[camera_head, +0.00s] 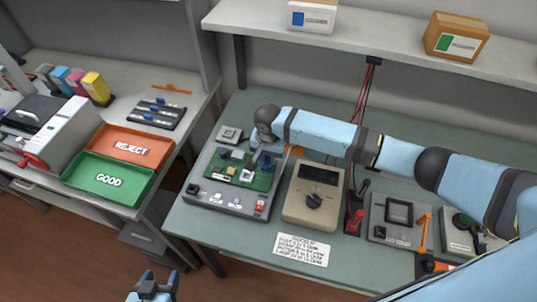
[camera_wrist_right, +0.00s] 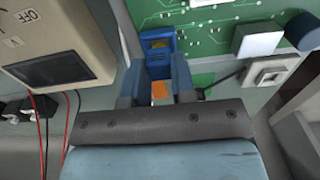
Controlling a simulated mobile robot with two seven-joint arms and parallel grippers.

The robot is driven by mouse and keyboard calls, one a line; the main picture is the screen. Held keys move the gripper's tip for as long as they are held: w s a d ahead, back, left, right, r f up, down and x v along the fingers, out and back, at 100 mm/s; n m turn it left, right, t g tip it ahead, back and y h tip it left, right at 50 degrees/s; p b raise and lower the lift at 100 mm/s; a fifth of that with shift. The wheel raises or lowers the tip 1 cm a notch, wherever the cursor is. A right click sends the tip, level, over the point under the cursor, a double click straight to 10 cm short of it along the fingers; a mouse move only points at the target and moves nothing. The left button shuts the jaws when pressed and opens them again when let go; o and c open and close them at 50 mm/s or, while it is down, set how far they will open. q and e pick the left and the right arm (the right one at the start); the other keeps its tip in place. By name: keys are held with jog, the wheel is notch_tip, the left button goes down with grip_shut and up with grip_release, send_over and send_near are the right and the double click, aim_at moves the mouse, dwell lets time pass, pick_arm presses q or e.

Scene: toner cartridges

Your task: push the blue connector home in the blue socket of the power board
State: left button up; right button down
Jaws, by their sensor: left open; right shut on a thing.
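The green power board (camera_head: 240,171) lies on a grey test fixture (camera_head: 228,200) on the bench. It also shows at the top of the right wrist view (camera_wrist_right: 215,28). The blue socket (camera_wrist_right: 157,38) is at the board's edge, just ahead of my right fingertips. My right gripper (camera_wrist_right: 157,78) is shut on the blue connector (camera_wrist_right: 158,68), which sits between the fingers in line with the socket. The connector's front is close to or touching the socket; how deep it sits I cannot tell. In the head view my right gripper (camera_head: 264,158) hides this spot. My left gripper (camera_head: 152,290) is open and empty at the bottom edge.
A beige meter (camera_head: 314,192) stands right of the fixture, with red and black leads (camera_wrist_right: 48,125) near it. A white square part (camera_wrist_right: 268,70) is beside the right gripper. Green (camera_head: 108,182) and orange (camera_head: 131,145) trays are on the left bench.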

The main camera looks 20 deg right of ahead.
jog(key=shift+f, duration=0.45)
jog(key=c, duration=0.9)
grip_release()
jog(key=shift+o, duration=0.2)
notch_tip(320, 180, up, 14)
jog(key=b, duration=0.1)
jog(key=shift+f, duration=0.15)
